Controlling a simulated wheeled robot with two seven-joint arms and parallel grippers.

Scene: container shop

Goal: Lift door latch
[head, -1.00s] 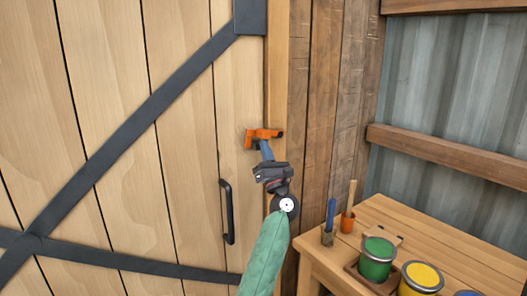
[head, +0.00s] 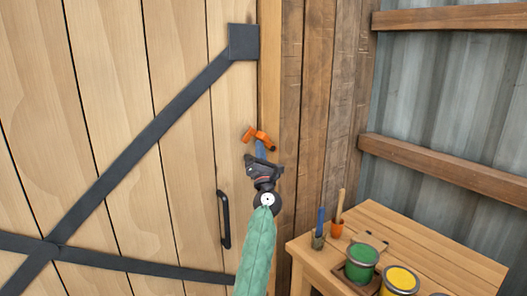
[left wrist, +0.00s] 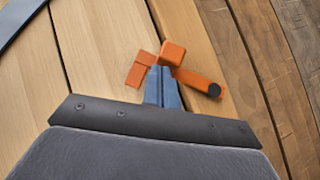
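The door latch (head: 264,139) is an orange piece near the right edge of the plank door (head: 180,60), above the black handle. Its bar slopes down to the right. In the left wrist view the latch bar (left wrist: 200,83) has a dark round end at lower right, with an orange block and a bracket to its left. My left gripper (head: 260,143) comes from below, and its blue fingers (left wrist: 163,88) are together, with tips at the latch beside the block. They look shut with nothing visible between them; exact contact is hidden. My right gripper is not in view.
A black vertical handle (head: 224,220) is on the door left of my arm. A wooden table (head: 430,245) at right holds green (head: 362,262) and yellow (head: 399,280) paint cans and brushes in small pots. A plank wall (head: 320,100) adjoins the door.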

